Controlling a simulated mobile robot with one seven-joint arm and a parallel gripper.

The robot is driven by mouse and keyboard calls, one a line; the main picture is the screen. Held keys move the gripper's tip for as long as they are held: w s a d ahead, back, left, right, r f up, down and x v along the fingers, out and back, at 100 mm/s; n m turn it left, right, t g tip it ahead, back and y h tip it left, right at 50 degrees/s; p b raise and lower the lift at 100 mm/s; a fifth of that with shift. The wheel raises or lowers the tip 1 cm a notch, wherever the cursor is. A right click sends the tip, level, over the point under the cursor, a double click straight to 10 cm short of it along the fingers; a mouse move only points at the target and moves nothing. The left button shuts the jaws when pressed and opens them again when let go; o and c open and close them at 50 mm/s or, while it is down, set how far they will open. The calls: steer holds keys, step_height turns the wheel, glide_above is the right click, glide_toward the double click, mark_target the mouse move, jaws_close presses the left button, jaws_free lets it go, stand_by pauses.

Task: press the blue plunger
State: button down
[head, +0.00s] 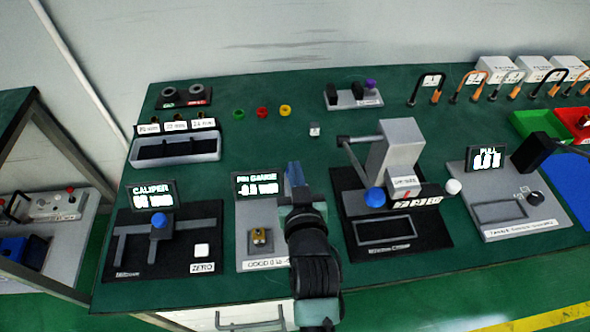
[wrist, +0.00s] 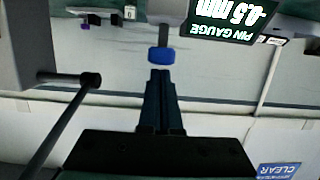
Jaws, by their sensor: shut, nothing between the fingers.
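The blue plunger (wrist: 160,55) shows in the wrist view as a blue cap on a grey stem, beside the pin gauge display (wrist: 228,18). My gripper (wrist: 160,74) is shut and empty, its two dark fingers together. Its tips line up with the cap and appear very close to it; I cannot tell whether they touch. In the head view my gripper (head: 293,168) is over the pin gauge station (head: 250,215), to the right of its display. My arm hides part of that station, and I cannot make out the plunger there.
Left is the caliper station (head: 125,258) with a blue knob (head: 158,220). Close on the right stands a grey press-like block (head: 397,150) with a dark lever (head: 355,160) and a blue ball (head: 375,197). The pull tester (head: 510,210) is farther right.

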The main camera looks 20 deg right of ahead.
steer(key=shift+f+b, duration=0.95)
steer(key=shift+f, duration=0.3)
steer(key=shift+r, duration=0.1)
step_height(320, 180, up, 5)
steer(key=p, duration=0.4)
steer(key=shift+w, duration=0.15)
steer(key=b+v, duration=0.1)
steer(key=v, duration=0.9)
steer(key=shift+f+b, duration=0.35)
steer(key=shift+b, duration=0.05)
